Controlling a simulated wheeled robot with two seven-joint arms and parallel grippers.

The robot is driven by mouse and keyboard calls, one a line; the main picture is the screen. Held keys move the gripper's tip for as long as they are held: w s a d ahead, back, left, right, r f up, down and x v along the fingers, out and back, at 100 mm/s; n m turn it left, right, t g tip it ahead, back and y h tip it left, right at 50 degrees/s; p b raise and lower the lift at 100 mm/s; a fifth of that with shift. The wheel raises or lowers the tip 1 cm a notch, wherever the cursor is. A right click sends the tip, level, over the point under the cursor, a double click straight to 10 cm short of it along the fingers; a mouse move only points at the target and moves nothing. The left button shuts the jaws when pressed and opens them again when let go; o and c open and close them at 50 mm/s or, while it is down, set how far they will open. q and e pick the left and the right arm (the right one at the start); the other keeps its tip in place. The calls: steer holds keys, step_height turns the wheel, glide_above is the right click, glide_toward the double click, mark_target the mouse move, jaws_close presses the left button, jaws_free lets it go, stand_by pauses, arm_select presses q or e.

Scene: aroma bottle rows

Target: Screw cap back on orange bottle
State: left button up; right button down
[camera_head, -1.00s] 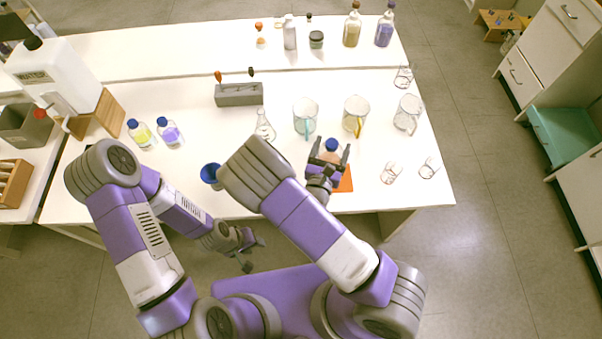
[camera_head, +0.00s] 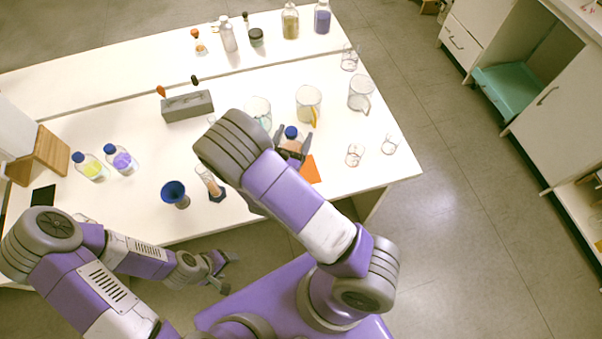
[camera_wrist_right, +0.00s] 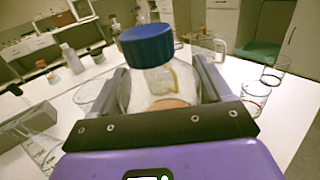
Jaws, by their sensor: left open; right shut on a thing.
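The orange bottle (camera_head: 294,144) is a clear round bottle with orange contents low inside, near the front edge of the table. A blue cap (camera_head: 291,132) sits at its top. In the right wrist view the blue cap (camera_wrist_right: 147,45) covers the neck of the bottle (camera_wrist_right: 160,92); I cannot tell how tightly it sits. My right gripper (camera_head: 292,146) is shut on the bottle body, one finger on each side. My left gripper (camera_head: 226,270) is open and empty, low in front of the table and away from the bottle.
An orange mat (camera_head: 310,170) lies beside the bottle. A blue funnel (camera_head: 174,192) and a cylinder (camera_head: 208,181) stand to the left, with a yellow-liquid bottle (camera_head: 90,168) and a purple one (camera_head: 122,160) beyond. Beakers (camera_head: 308,103) stand behind.

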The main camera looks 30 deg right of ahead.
steer(key=d+m+g, duration=0.1)
steer(key=s+d+g+h, duration=0.1)
steer(key=d, duration=0.1)
steer(key=shift+f+m, duration=0.1)
steer(key=shift+m, duration=0.3)
step_height(320, 180, down, 6)
steer(key=b, duration=0.2)
steer(key=shift+f, duration=0.15)
steer(key=shift+w+f+b, duration=0.1)
steer(key=shift+f+b, duration=0.55)
steer(key=shift+f, duration=1.2)
steer(key=shift+f, duration=0.1)
